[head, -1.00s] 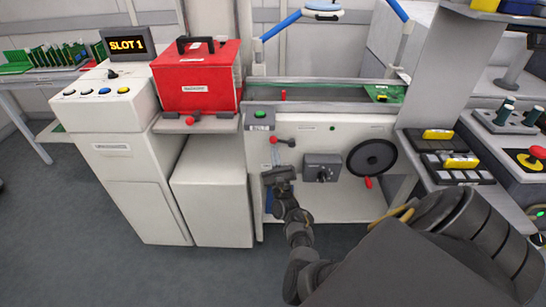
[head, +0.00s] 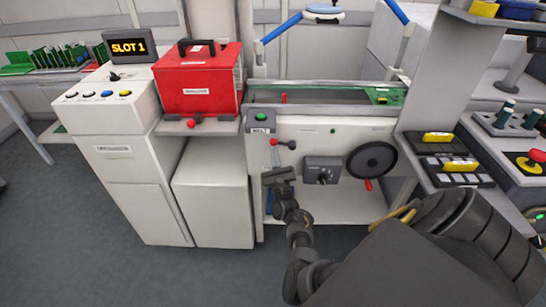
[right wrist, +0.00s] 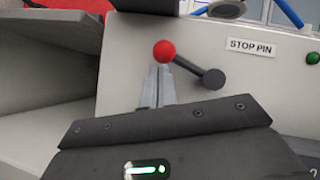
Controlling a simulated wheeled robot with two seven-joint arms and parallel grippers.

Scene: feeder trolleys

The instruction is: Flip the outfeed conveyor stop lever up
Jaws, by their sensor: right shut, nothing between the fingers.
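The stop lever has a red ball knob (right wrist: 164,51) on a short dark arm that runs down to a grey pivot at its right. A "STOP PIN" label (right wrist: 251,47) is on the white panel to its right. In the head view the lever (head: 274,142) is on the front panel below the conveyor. My right gripper (head: 275,154) is shut and empty, fingers pointing up just below the knob. In the right wrist view its fingertips (right wrist: 161,70) look close under the knob; I cannot tell if they touch. My left gripper is out of view.
A grey box with a dial (head: 322,170) and a black handwheel (head: 372,160) are to the right on the same panel. A red case (head: 197,80) stands on a shelf at upper left. A white cabinet (head: 212,195) is left of the gripper.

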